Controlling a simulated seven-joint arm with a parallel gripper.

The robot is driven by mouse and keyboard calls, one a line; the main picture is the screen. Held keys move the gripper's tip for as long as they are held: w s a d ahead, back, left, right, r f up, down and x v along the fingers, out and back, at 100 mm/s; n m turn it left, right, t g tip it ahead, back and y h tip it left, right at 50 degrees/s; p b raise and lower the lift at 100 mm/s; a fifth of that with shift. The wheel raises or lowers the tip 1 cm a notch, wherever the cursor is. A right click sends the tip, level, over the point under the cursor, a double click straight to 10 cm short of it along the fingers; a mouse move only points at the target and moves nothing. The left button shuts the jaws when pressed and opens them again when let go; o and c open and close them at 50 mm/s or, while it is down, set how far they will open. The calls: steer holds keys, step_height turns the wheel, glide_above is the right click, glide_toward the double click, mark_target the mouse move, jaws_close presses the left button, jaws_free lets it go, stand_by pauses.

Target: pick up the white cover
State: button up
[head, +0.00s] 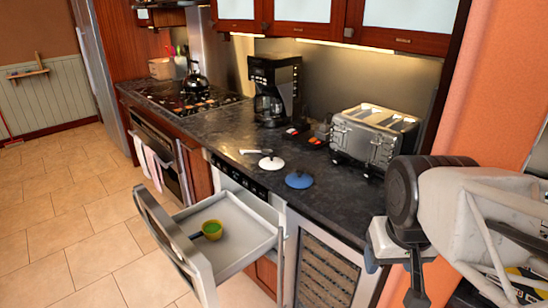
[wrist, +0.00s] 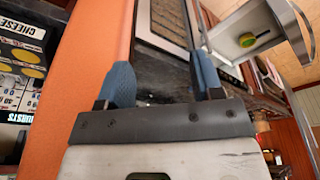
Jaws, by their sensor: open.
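My gripper (head: 394,275) is at the right, in front of the counter's near end, well away from both covers. In the wrist view its two blue fingers (wrist: 164,80) are spread with nothing between them. I cannot make out the white cover in the wrist view.
A pulled-out drawer (head: 240,257) holds a yellow-green cup (head: 212,229); it also shows in the wrist view (wrist: 247,40). A toaster (head: 372,137) and coffee maker (head: 275,90) stand behind the covers. An orange wall (head: 492,90) borders the right. Upper cabinets overhang the counter.

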steer(key=w+a+r+n, duration=0.1)
steer(key=w+r+n, duration=0.15)
steer(key=w, duration=0.55)
steer(key=w+a+r+n, duration=0.2)
steer(key=w+r, duration=0.1)
steer(key=w, duration=0.6)
steer(key=n+g, duration=0.3)
steer(key=n, duration=0.9)
glide_above(272, 154)
steer(key=f, duration=1.5)
steer(key=shift+s, duration=0.25)
steer(key=shift+w+a+f, duration=0.2)
steer(key=shift+w+f, duration=0.1)
steer(key=shift+f, duration=1.3)
steer(key=shift+d+f, duration=0.1)
steer(key=shift+f, duration=2.5)
